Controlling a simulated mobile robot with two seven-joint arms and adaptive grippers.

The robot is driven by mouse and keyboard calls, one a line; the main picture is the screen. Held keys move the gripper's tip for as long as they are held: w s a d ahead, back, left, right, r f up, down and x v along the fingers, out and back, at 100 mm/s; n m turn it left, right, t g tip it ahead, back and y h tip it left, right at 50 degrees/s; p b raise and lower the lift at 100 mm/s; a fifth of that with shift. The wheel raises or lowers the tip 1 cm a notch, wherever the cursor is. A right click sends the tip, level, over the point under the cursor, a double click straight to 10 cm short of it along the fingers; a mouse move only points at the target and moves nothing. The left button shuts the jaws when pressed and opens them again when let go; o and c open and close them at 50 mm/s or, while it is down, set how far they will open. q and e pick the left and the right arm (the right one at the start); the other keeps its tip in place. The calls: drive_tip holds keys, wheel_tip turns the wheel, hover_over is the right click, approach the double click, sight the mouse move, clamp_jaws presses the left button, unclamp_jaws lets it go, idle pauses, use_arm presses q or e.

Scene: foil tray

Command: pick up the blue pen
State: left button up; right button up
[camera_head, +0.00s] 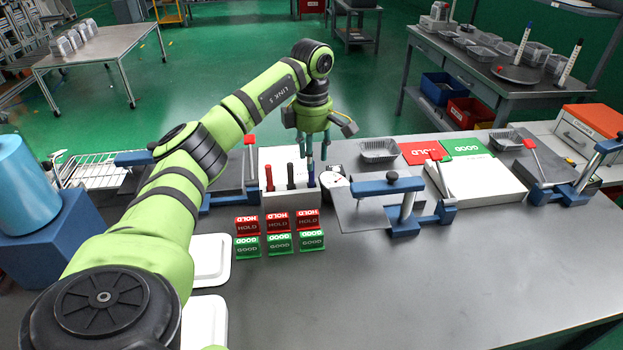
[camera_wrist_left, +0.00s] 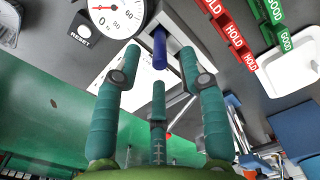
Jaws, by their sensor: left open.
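The blue pen (camera_head: 311,178) stands upright in the right part of the white pen holder (camera_head: 290,203), beside a black pen (camera_head: 290,175) and a red pen (camera_head: 268,177). My left gripper (camera_head: 311,153) is above the blue pen with its fingers pointing down. In the left wrist view the blue pen (camera_wrist_left: 160,47) shows between the spread teal fingers of the left gripper (camera_wrist_left: 160,58), which is open and holds nothing. Whether a finger touches the pen cannot be told. My right gripper is not in view.
A round dial gauge (camera_head: 334,181) stands close to the right of the holder; it also shows in the left wrist view (camera_wrist_left: 118,12). Red HOLD and green GOOD blocks (camera_head: 279,232) stand in front. A blue clamp (camera_head: 385,188) is further right. The front right table is clear.

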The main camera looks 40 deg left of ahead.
sight(312, 173)
use_arm(q)
drive_tip(key=shift+s+d+f, duration=0.1)
drive_tip(key=shift+s+f, duration=0.05)
drive_tip(key=shift+f, duration=0.25)
drive_tip(key=f+p, duration=0.1)
drive_tip(key=f, duration=0.1)
drive_tip(key=f+p, duration=0.1)
drive_tip(key=f, duration=0.1)
drive_tip(key=shift+w+f, duration=0.2)
drive_tip(key=shift+f, duration=0.4)
clamp_jaws()
